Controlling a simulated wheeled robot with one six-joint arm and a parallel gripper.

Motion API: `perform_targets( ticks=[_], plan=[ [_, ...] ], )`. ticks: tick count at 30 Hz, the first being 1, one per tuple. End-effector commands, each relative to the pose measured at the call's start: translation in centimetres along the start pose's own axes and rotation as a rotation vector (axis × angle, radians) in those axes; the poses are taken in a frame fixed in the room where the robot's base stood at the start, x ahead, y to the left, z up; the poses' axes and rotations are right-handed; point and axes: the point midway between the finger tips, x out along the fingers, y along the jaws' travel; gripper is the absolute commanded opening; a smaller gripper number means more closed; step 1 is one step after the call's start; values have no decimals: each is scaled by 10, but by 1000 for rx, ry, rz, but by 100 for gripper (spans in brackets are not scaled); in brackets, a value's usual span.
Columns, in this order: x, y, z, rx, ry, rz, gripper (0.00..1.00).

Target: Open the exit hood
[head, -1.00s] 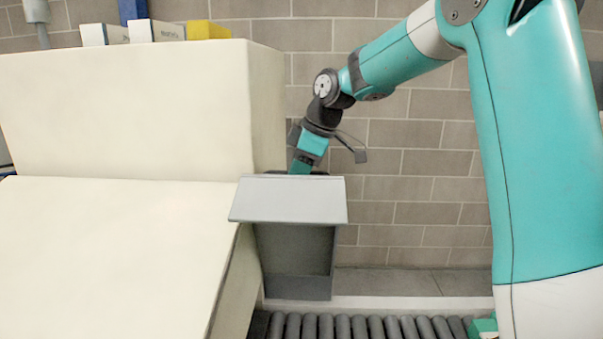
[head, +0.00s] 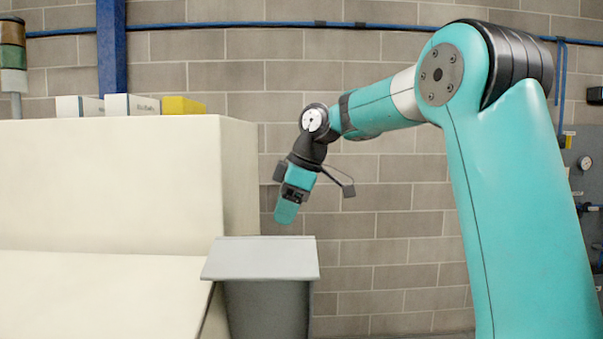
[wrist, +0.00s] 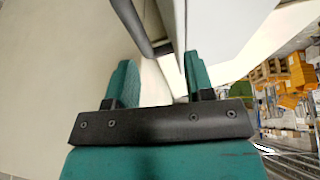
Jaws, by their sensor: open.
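The exit hood is a grey box (head: 265,305) with a pale grey sloping flap (head: 262,258) at its top front, beside the cream machine. The flap juts out over the front of the box, and the lower part of the box is cut off by the frame. My gripper (head: 287,208) points down just above and behind the flap's rear edge, apart from it in the head view. In the wrist view my two teal fingers (wrist: 158,62) are spread, with no object clamped between them. A dark bar (wrist: 148,30) and a grey panel edge show beyond the fingers.
The tall cream machine (head: 110,175) stands left of the hood, with small boxes (head: 130,105) on top. A block wall (head: 400,220) with a blue pipe (head: 230,24) stands behind. There is open space right of the hood.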

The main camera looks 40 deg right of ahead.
Motion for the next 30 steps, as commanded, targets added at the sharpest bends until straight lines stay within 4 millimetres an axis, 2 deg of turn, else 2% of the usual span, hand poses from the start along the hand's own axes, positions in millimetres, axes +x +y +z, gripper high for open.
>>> perform_targets(
  ticks=[3,6,12,17,30],
  plan=[
    [-35,2,-1,1,0,6,48],
    [-59,2,-1,1,0,4,48],
    [-89,1,-1,1,-1,2,48],
    [-96,0,0,0,-1,0,48],
    [-96,0,0,0,-1,0,48]
  ],
)
